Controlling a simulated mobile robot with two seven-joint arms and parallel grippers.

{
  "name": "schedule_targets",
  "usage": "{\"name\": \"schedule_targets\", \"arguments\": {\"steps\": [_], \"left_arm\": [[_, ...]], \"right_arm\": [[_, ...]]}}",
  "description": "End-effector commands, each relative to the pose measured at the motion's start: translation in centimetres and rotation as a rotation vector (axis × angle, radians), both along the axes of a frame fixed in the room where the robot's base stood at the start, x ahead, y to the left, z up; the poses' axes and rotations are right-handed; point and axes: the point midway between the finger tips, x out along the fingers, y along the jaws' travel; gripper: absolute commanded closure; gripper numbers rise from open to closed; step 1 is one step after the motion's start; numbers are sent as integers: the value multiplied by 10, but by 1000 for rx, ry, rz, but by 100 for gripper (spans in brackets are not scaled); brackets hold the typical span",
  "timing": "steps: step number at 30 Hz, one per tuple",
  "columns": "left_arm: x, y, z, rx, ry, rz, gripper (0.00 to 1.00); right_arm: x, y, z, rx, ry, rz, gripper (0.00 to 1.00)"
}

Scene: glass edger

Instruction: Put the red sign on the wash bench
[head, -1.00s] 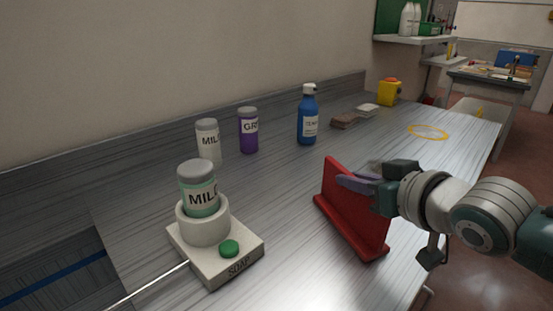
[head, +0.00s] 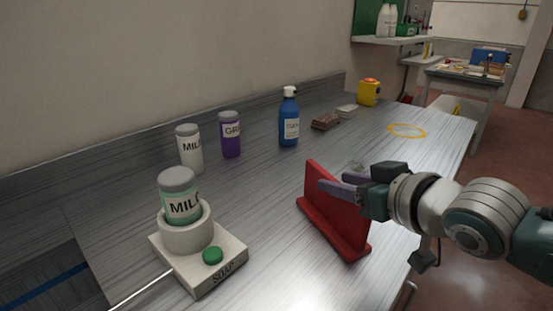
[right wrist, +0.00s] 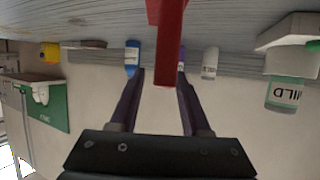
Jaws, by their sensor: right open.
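The red sign (head: 335,222) stands upright on its red foot on the grey, brushed-metal wash bench (head: 262,205), near the bench's front edge. My right gripper (head: 328,184) reaches in from the right at the sign's upper edge. It is open, with one purple-grey finger on the near side of the sign. In the right wrist view, the red sign (right wrist: 169,45) shows edge-on between the two fingers, with a gap on each side. My left gripper is not in view.
A soap stand (head: 200,262) holds a green-labelled MILD bottle (head: 181,197) at the front left. A white bottle (head: 190,150), a purple bottle (head: 230,135) and a blue bottle (head: 289,118) stand behind. A yellow ring (head: 406,131) marks clear bench at the far right.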

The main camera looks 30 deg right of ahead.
Motion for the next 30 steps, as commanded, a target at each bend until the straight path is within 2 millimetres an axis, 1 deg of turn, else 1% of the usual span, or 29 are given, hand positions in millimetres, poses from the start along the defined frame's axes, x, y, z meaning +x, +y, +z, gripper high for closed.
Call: {"name": "schedule_targets", "arguments": {"steps": [1, 9, 12, 16, 20, 23, 25, 26, 27, 29, 30], "left_arm": [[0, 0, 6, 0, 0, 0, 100], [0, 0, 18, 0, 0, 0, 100], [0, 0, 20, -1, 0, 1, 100], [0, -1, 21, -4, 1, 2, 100], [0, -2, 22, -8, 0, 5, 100], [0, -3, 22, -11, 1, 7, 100], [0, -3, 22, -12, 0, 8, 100], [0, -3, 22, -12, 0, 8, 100], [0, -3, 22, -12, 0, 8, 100], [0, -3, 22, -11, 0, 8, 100], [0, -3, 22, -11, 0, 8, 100]], "right_arm": [[-10, 0, 7, -1, 1, 0, 53], [-62, 0, 26, 1, 4, 0, 53], [-76, 0, 32, 1, 2, 0, 53], [-88, 0, 37, 0, 0, 0, 53], [-96, 4, 35, -5, 32, -1, 53], [-112, 19, 21, -21, 146, -3, 53], [-130, 35, 10, -36, 268, 2, 53], [-139, 42, 5, -45, 327, 8, 53], [-153, 52, 0, -55, 404, 19, 53], [-175, 65, -5, -71, 518, 40, 53], [-190, 73, -6, -78, 587, 57, 53]]}}
